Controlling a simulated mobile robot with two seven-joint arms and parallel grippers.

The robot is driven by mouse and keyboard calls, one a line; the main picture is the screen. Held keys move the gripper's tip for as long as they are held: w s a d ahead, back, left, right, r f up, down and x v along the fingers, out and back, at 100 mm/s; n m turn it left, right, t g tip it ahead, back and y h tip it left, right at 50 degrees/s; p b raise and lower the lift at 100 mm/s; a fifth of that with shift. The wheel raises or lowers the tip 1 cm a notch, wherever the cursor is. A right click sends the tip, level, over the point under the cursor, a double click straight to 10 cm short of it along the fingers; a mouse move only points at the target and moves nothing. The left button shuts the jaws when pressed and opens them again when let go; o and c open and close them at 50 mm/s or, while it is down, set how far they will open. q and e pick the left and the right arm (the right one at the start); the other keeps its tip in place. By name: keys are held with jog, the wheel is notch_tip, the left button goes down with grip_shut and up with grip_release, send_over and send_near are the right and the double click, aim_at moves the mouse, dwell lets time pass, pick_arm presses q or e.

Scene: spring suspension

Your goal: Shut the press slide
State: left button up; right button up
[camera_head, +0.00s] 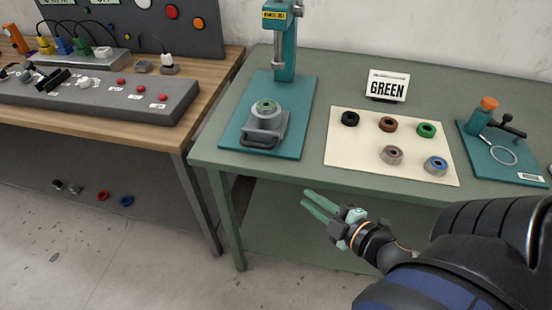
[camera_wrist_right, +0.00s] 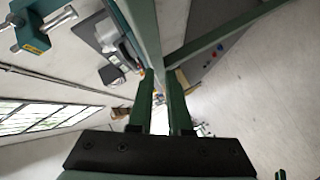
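The teal press (camera_head: 285,45) stands on the green table, with its column at the back of a teal base plate. Its grey slide (camera_head: 270,128) lies forward of the column, with the dark handle (camera_head: 259,141) near the plate's front edge. A round grey holder with a green-topped ring (camera_head: 264,106) sits on the slide. My right gripper (camera_head: 306,198) is in front of the table edge, right of and apart from the handle. Its two green fingers are parted and empty, as the right wrist view (camera_wrist_right: 163,100) also shows. My left gripper is not in view.
A cream mat (camera_head: 345,162) with several coloured rings lies right of the press, below a GREEN sign (camera_head: 387,86). A teal fixture (camera_head: 502,150) stands at the far right. A wooden bench (camera_head: 150,130) with a grey control panel (camera_head: 120,95) is at left.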

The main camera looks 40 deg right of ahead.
jog(key=r+n, duration=0.2)
jog(key=r+n+y, duration=0.1)
jog(key=r+n, duration=0.1)
jog(key=a+r+n+t+y, duration=0.1)
jog(key=r, duration=0.1)
jog(key=shift+w+n+b, duration=0.1)
jog(key=shift+n+b, duration=0.25)
jog(key=shift+n, duration=0.05)
grip_shut()
jog(key=p, duration=0.2)
send_near(264, 148)
jog(key=w+a, duration=0.2)
jog(key=a, duration=0.1)
jog(key=shift+w+d+f, duration=0.25)
jog(key=shift+w+d, duration=0.1)
jog(key=shift+w, duration=0.2)
jog(key=shift+w+d+f, duration=0.3)
jog(key=shift+w, duration=0.25)
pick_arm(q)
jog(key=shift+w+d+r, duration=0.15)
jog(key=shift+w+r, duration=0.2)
pick_arm(e)
jog(key=shift+w+d+f, duration=0.15)
jog(key=shift+w+d, duration=0.25)
jog(key=shift+w, duration=0.1)
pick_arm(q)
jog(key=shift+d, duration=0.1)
pick_arm(e)
jog(key=shift+w, duration=0.1)
